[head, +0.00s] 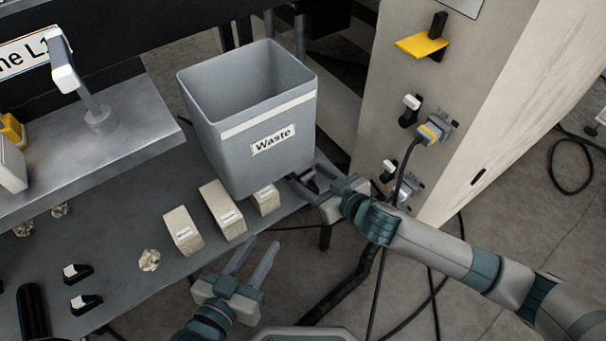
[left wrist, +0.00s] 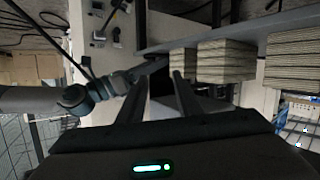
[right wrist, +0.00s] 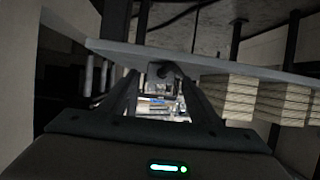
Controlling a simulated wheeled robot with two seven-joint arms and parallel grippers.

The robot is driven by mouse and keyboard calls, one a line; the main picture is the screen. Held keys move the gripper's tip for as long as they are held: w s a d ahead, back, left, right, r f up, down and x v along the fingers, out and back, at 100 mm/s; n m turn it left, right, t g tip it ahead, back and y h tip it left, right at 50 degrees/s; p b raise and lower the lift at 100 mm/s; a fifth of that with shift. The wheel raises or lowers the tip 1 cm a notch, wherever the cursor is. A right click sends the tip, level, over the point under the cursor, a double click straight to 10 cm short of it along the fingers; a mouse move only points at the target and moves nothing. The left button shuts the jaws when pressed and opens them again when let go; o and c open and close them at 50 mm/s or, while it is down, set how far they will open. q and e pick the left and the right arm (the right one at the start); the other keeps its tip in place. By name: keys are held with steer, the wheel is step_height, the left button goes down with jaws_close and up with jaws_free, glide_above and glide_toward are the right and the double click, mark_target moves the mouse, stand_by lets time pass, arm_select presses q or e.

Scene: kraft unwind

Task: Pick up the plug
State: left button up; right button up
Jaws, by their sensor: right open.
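A grey plug with a yellow band (head: 431,131) sits in the upper socket of the pale cabinet, its black cable hanging down. A second grey connector (head: 402,191) sits lower on the cabinet, partly behind my right arm. My right gripper (head: 307,174) is open at the table's right corner, below the waste bin and left of both connectors. In the right wrist view a small dark piece (right wrist: 163,72) shows between the fingers by the table edge; I cannot tell whether it is a plug. My left gripper (head: 258,253) is open and empty in front of the table.
A grey waste bin (head: 265,132) stands at the table's (head: 120,220) right end. Several kraft blocks (head: 224,210), crumpled paper (head: 149,260) and dark switches (head: 84,303) lie on the table. A yellow handle (head: 422,46) juts from the cabinet (head: 385,95). Black cables (head: 436,290) cross the floor.

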steer(key=shift+x, duration=1.05)
arm_select(q)
steer(key=shift+w+d+r+t, duration=0.1)
steer(key=shift+d+r+t, duration=0.1)
steer(key=shift+r, duration=0.2)
steer(key=shift+w+d+r+t, duration=0.1)
steer(key=shift+r+t, duration=0.1)
steer(key=shift+r, duration=0.15)
steer(key=shift+a, duration=0.1)
arm_select(e)
steer(key=c, duration=1.3)
